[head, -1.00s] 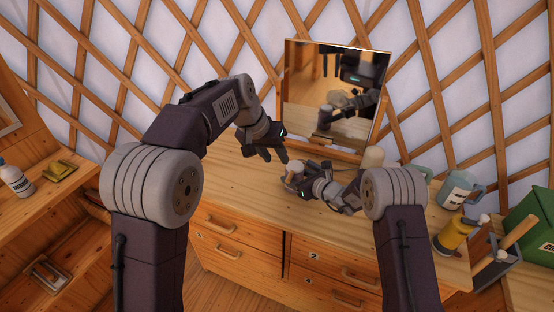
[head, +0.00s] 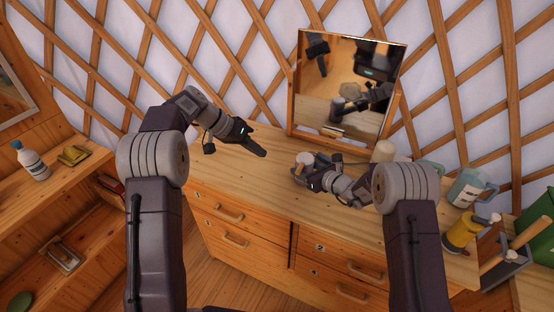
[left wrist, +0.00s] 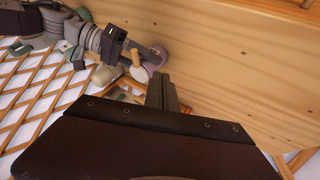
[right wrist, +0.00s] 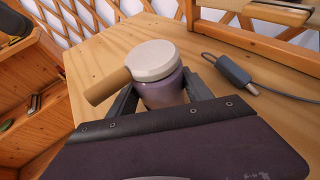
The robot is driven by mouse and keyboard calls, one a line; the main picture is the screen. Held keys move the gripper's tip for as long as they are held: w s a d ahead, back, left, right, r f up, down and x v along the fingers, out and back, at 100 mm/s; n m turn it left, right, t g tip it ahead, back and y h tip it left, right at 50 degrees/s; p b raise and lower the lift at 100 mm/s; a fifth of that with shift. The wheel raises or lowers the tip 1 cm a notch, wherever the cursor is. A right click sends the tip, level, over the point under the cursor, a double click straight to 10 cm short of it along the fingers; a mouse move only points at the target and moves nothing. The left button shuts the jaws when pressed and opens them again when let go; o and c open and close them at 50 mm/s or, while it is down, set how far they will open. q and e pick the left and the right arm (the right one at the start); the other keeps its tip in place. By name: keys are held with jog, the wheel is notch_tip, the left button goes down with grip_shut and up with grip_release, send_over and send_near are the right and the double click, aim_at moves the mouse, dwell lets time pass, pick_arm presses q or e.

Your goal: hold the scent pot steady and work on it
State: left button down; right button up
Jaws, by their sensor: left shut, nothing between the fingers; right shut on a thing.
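The scent pot (right wrist: 163,92) is a purple jar with a round cream lid and a short wooden stub sticking out to the left in the right wrist view. My right gripper (right wrist: 158,98) is shut around the jar, one finger on each side, with the pot upright at the wooden top. In the head view the pot (head: 304,159) is small and partly covered by my right gripper (head: 305,173). My left gripper (head: 263,153) is shut and empty, left of the pot and apart from it. Its closed fingers (left wrist: 161,91) show in the left wrist view.
A mirror (head: 340,85) stands behind the pot on the cabinet top (head: 250,160). A cable with a grey plug (right wrist: 234,73) lies beside the pot. A cream cylinder (head: 383,151), a blue-grey jug (head: 467,189) and a yellow bottle (head: 459,236) stand at right.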

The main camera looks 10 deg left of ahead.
aim_at(303, 163)
pick_arm(q)
jog(key=w+d+f, duration=0.1)
jog(key=d+f, duration=0.5)
jog(key=d, duration=0.3)
jog(key=shift+f, duration=0.2)
jog(key=shift+w, duration=0.15)
jog(key=shift+s+d+n+t, duration=0.4)
jog(key=shift+s+d+n, duration=0.3)
jog(key=shift+d, duration=0.25)
